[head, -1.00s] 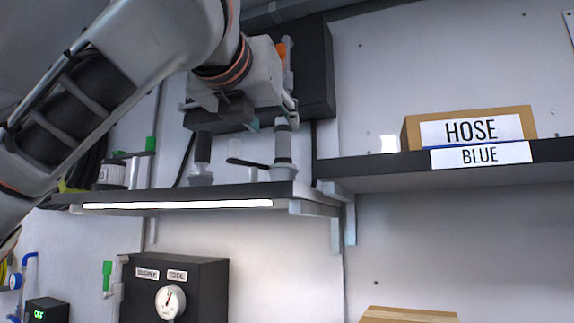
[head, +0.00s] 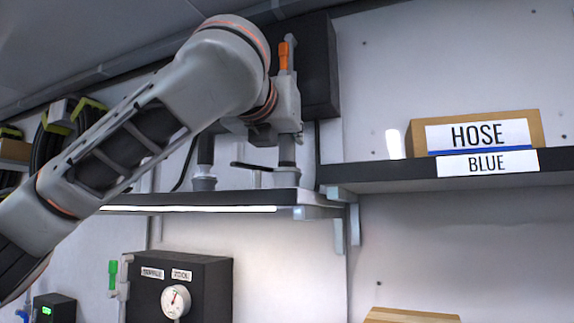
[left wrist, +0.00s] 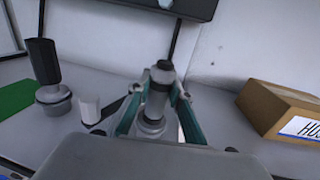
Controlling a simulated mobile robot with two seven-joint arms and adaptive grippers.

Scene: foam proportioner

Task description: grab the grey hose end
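The grey hose end (head: 286,152) stands upright on the shelf near its right end. In the left wrist view the grey hose end (left wrist: 157,98) has a dark top and a wider pale base. My left gripper (left wrist: 158,92) is open, with its teal fingers on either side of it and small gaps seeming to show. In the head view my left gripper (head: 287,127) is at the hose end's upper part, its fingers largely hidden. A darker hose end (head: 206,160) stands to the left; it also shows in the left wrist view (left wrist: 44,70). My right gripper is not in view.
A black box (head: 318,65) with an orange handle (head: 283,55) is on the wall behind. A labelled hose box (head: 480,135) sits on the right shelf. A white piece with a black lever (left wrist: 90,110) lies left of the fingers. The shelf's front edge (head: 230,207) is lit underneath.

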